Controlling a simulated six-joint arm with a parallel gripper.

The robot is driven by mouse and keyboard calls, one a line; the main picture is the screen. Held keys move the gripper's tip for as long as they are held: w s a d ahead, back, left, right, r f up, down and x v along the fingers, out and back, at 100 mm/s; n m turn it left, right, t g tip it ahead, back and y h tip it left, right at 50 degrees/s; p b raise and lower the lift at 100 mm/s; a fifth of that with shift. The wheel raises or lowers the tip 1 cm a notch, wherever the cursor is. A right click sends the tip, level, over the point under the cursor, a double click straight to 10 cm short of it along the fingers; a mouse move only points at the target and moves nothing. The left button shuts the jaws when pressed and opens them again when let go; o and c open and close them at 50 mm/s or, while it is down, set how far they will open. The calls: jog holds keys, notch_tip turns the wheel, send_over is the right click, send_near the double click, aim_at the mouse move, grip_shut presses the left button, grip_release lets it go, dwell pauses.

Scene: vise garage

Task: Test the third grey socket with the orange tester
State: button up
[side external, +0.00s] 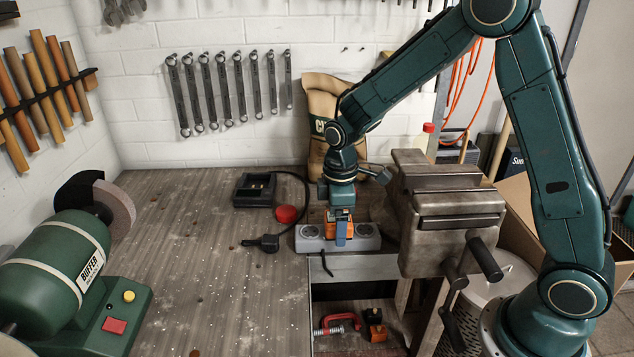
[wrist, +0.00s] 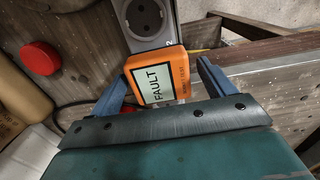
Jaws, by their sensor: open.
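The orange tester (side external: 331,229) stands on the grey socket strip (side external: 312,246) at the bench's front edge, and sockets show on both sides of it. In the wrist view the tester (wrist: 178,68) has a screen reading FAULT. Beside it is a bare round socket (wrist: 147,18), with what looks like a 2 printed near it. The socket under the tester is hidden, and I cannot tell its number or how deep the tester sits. My gripper (side external: 342,232) is over the tester; in the wrist view its open fingers (wrist: 160,85) stand either side of it.
A large vise (side external: 445,205) stands close to the right of the strip. A red round lid (side external: 286,214), a black plug (side external: 268,243) and a black charger-like box (side external: 254,190) lie to the left. A green buffer (side external: 60,275) is far left; the middle bench is mostly clear.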

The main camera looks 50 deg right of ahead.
jog(key=c, duration=1.3)
jog(key=shift+r, duration=0.15)
jog(key=shift+r, duration=0.35)
jog(key=shift+r, duration=0.3)
jog(key=shift+r, duration=0.4)
jog(key=shift+r, duration=0.7)
jog(key=shift+r, duration=0.3)
